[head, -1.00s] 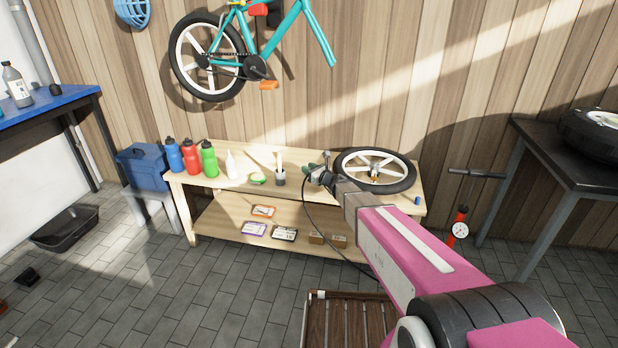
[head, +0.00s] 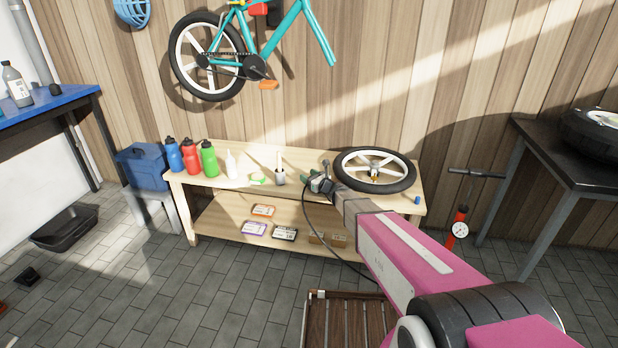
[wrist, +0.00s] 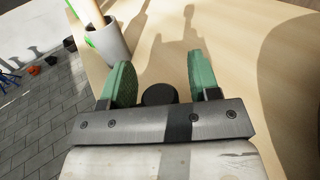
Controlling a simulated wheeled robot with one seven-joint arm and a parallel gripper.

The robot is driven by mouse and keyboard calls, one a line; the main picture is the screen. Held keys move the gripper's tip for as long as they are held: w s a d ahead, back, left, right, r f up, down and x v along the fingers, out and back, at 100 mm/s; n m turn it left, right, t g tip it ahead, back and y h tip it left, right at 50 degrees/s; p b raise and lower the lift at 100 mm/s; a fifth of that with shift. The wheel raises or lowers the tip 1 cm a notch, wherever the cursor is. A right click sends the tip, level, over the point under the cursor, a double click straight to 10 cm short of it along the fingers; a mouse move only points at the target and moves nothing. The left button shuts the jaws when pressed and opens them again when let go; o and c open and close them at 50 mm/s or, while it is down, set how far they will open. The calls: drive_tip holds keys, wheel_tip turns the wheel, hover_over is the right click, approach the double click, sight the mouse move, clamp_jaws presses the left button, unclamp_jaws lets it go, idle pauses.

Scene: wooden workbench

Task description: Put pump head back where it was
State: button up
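My gripper (head: 317,183) is low over the front part of the bench, left of the wheel. In the wrist view its two green fingers (wrist: 160,80) stand wide apart. A dark round-ended thing (wrist: 158,95) shows between them, with no clear contact. I cannot tell whether it is the pump head. A red floor pump (head: 460,229) with a white gauge and black handle stands on the floor right of the bench. No pump head is clearly seen. A thin black hose or cable (head: 326,251) loops down from near my gripper; its ends are hidden.
The wooden bench (head: 232,149) holds a spoked wheel (head: 400,179), a small blue cylinder (head: 417,200), a grey cup (head: 280,178) with a stick in it, a green-topped piece (head: 258,179), a white bottle (head: 231,164) and coloured bottles (head: 209,160). The cup is close left of my gripper.

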drive_tip(key=shift+s+d+r, duration=0.1)
drive_tip(key=shift+d+r, duration=0.05)
drive_tip(key=shift+r, duration=0.05)
drive_tip(key=v, duration=1.1)
drive_tip(key=shift+s+d, duration=0.2)
drive_tip(key=shift+s, duration=0.15)
drive_tip(key=s+d+f+n+g+h, duration=0.1)
drive_tip(key=s+d+n+g+h, duration=0.1)
drive_tip(key=s+n+g, duration=0.45)
drive_tip(key=s+d+n+g+h, duration=0.2)
drive_tip(key=s+d+n+g, duration=0.1)
drive_tip(key=s+n, duration=0.65)
drive_tip(key=s+d+n+g+h, duration=0.2)
drive_tip(key=s+d+n+h, duration=0.7)
drive_tip(key=d, duration=0.5)
drive_tip(key=shift+s+d+r+n+h, duration=0.3)
drive_tip(key=shift+s+d+r+n, duration=0.1)
drive_tip(key=shift+s+n, duration=0.15)
drive_tip(key=shift+w, duration=0.1)
